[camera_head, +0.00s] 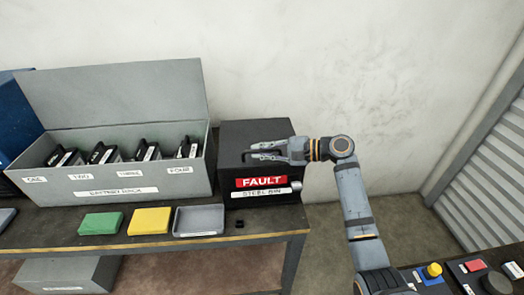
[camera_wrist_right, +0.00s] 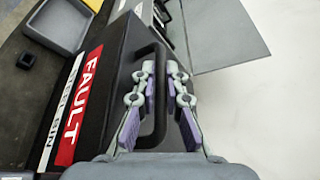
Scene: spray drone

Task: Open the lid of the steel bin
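The steel bin (camera_head: 232,140) is a dark box at the right end of the bench, with a red FAULT label (camera_head: 262,182) and a white STEEL BIN label. Its lid is down. My right gripper (camera_head: 254,151) reaches in from the right over the lid top. In the right wrist view, a black handle (camera_wrist_right: 160,128) on the lid lies between the fingers of the right gripper (camera_wrist_right: 160,75). The fingers are apart, with gaps beside the handle. My left gripper is out of view.
A grey battery rack (camera_head: 120,184) with an upright lid stands left of the bin. A green block (camera_head: 101,223), a yellow block (camera_head: 150,221) and a grey tray (camera_head: 199,221) lie in front. A button panel (camera_head: 450,281) is at lower right. A bare wall is behind.

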